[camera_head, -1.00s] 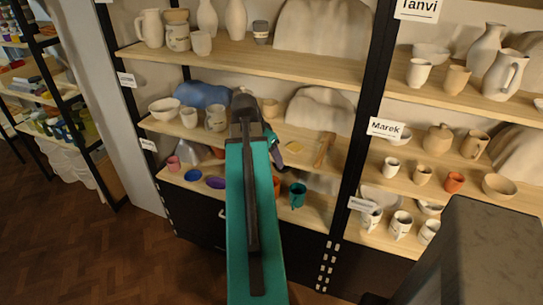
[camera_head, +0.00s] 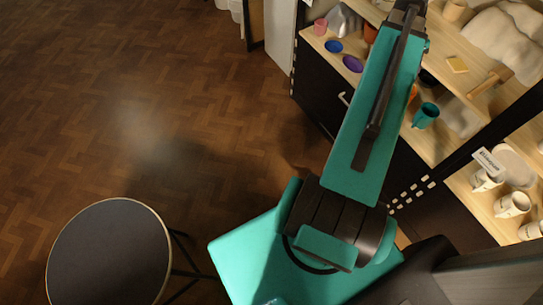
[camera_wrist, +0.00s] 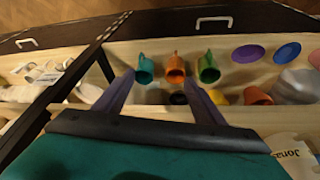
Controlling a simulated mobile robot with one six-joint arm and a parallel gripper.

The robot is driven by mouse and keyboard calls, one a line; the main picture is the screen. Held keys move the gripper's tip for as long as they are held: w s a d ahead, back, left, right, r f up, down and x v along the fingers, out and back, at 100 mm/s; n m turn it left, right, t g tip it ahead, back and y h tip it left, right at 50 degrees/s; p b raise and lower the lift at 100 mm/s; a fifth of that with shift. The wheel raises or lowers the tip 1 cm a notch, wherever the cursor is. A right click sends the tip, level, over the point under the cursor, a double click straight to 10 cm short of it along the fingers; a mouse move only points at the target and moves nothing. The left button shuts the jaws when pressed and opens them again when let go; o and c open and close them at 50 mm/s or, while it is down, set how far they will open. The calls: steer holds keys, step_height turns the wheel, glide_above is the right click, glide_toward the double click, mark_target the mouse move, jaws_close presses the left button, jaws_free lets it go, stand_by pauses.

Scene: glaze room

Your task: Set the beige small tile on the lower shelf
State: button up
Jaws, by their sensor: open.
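A small pale yellow-beige tile (camera_head: 457,64) lies flat on the middle shelf, right of my arm in the head view. A wooden tool (camera_head: 490,80) lies beside it. The lower shelf (camera_head: 432,150) holds a teal mug (camera_head: 425,115) and a purple dish (camera_head: 353,64). In the wrist view my gripper (camera_wrist: 160,80) is open, with its two fingers spread and nothing visible between them. Teal, orange and green mugs (camera_wrist: 208,68) show beyond the fingers. In the head view my gripper's fingers are not visible. I cannot make out the tile in the wrist view.
A dark round-topped stool (camera_head: 110,255) stands on the floor at lower left. White mugs (camera_head: 512,204) crowd the neighbouring bay at right, past a black upright (camera_head: 500,125). A dark cabinet front (camera_head: 318,95) is under the shelf. The wooden floor at left is clear.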

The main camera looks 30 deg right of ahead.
steer(key=w+a+f+n+y, duration=0.2)
steer(key=w+a+f+n, duration=0.35)
steer(key=a+f, duration=0.75)
steer(key=w+a+f+n+y, duration=0.1)
steer(key=w+a+f+n, duration=0.45)
steer(key=a+f, duration=0.7)
steer(key=s+a+f+n+g, duration=0.1)
steer(key=s+a+f+n, duration=0.1)
steer(key=a+f, duration=0.45)
steer(key=s+a+f+n+g, duration=0.15)
steer(key=a+f, duration=0.25)
steer(key=a, duration=0.5)
steer(key=s+a+f+n+g, duration=0.2)
steer(key=s+a+f+n, duration=0.4)
steer(key=s+a, duration=0.5)
step_height(320, 180, down, 2)
steer(key=shift+s+a+y, duration=0.35)
steer(key=shift+s+y, duration=0.05)
steer(key=shift+s, duration=0.15)
